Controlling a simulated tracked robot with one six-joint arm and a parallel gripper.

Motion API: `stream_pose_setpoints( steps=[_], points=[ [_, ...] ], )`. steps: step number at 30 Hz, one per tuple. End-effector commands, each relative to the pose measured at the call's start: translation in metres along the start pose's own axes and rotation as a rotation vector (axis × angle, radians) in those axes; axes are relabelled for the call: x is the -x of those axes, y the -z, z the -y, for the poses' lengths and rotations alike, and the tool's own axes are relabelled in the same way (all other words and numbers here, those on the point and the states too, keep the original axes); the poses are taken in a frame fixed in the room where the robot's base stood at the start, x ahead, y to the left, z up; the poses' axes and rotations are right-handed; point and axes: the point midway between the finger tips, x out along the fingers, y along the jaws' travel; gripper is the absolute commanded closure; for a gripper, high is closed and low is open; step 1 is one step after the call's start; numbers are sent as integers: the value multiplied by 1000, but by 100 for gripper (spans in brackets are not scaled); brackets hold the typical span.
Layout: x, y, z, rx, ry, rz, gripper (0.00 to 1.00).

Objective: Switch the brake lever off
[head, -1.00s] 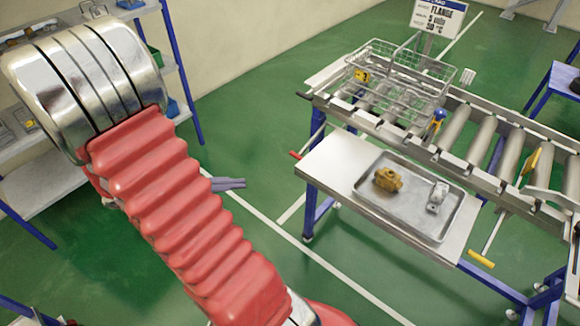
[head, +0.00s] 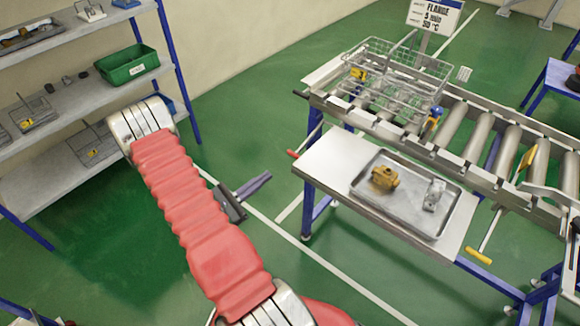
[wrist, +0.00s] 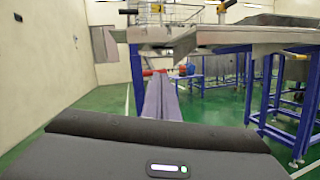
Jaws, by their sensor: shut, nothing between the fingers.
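A lever with a red grip (head: 293,153) sticks out at the left end of the roller conveyor (head: 470,150). A lever with a yellow grip (head: 480,256) hangs at its front right. Neither is labelled, so I cannot tell by a label which is the brake lever. My gripper (head: 268,177) is shut and empty, left of the side table and apart from the red grip. In the wrist view its long closed fingers (wrist: 163,78) point ahead, and a red part (wrist: 147,73) shows just left of their tips.
A metal side table (head: 325,165) carries a tray (head: 405,218) with a brass part (head: 382,178) and a silver part (head: 433,194). A wire basket (head: 430,75) sits on the conveyor. Shelves (head: 50,195) stand at left. The green floor between is clear.

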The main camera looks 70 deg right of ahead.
Motion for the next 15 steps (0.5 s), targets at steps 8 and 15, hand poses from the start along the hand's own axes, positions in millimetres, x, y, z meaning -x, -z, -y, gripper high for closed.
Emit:
stream_pose_setpoints(
  steps=[8,15],
  points=[
    [-4,60,20,93,-148,43,100],
    [-1,91,34,132,-233,51,100]
  ],
)
